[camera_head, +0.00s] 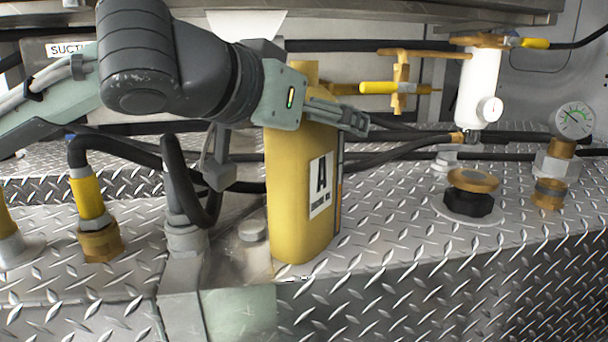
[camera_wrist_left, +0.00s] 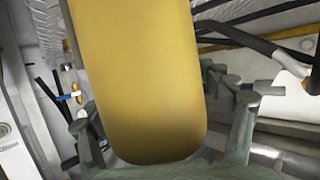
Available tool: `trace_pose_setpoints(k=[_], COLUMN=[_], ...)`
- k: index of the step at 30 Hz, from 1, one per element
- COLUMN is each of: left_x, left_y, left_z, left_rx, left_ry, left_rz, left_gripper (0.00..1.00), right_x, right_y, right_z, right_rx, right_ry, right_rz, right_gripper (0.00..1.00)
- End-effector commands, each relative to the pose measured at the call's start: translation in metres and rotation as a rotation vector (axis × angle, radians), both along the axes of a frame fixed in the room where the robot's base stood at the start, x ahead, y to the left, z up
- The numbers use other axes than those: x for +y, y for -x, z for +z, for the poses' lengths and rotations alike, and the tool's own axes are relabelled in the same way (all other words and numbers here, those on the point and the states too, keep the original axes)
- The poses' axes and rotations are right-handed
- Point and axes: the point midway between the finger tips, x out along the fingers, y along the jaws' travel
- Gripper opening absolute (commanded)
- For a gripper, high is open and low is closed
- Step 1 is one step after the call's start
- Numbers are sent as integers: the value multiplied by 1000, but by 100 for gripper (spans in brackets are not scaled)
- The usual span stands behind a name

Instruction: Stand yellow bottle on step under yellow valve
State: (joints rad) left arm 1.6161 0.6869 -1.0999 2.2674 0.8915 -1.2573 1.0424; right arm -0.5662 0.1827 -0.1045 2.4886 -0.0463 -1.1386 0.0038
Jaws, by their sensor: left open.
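The yellow bottle (camera_head: 296,200), with a white label marked A, stands upright on the diamond-plate step (camera_head: 390,240) near its front edge. A yellow valve handle (camera_head: 378,88) on a brass fitting is behind it, up and to the right. My left gripper (camera_head: 335,115) is at the bottle's upper part. In the left wrist view the bottle (camera_wrist_left: 140,80) fills the space between its spread fingers, which are open around it. Contact is hard to tell, and the bottle's top is partly hidden by the gripper. My right gripper is not in view.
Black hoses (camera_head: 410,150) run behind the bottle. A yellow-sleeved hose fitting (camera_head: 90,200) stands to the left. A black and brass cap (camera_head: 470,192), a white filter cylinder (camera_head: 478,85) and a gauge (camera_head: 574,120) stand to the right. Some plate right of the bottle is clear.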

Motion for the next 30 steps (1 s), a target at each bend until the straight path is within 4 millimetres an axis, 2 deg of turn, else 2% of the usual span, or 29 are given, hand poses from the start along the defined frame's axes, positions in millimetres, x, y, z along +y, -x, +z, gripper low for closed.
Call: trace_pose_setpoints(k=[2, 20, 30], left_x=[0, 0, 0], left_y=[0, 0, 0], left_z=[0, 0, 1], left_rx=[0, 0, -3], left_ry=[0, 0, 1], left_rz=[0, 0, 0], left_gripper=[80, 5, 3], right_x=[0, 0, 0], right_y=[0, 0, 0], right_z=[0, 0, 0], right_rx=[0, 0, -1], right_ry=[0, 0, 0], right_rz=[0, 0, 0], right_gripper=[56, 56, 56])
